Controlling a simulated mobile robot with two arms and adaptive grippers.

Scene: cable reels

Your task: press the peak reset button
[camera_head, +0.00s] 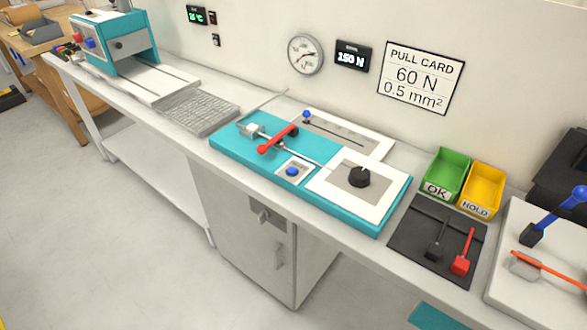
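A round blue button (292,171) sits on a small white square plate near the front edge of a teal pull tester (232,148) on the bench. It is the likeliest peak reset button, but I can read no label on it. The tester also carries a red lever (277,139) left of the button and a black knob (360,177) on a pale panel to its right. A small blue knob (306,116) stands behind, at a slotted plate. Nothing covers the blue button. Neither of my grippers shows in this view.
A wall display (351,57) reads 150 N, beside a round gauge (305,54). Right of the tester are a black mat (415,232) with tools, a green OK bin (445,172) and a yellow HOLD bin (482,187). A grey ribbed mat (202,112) lies to the left.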

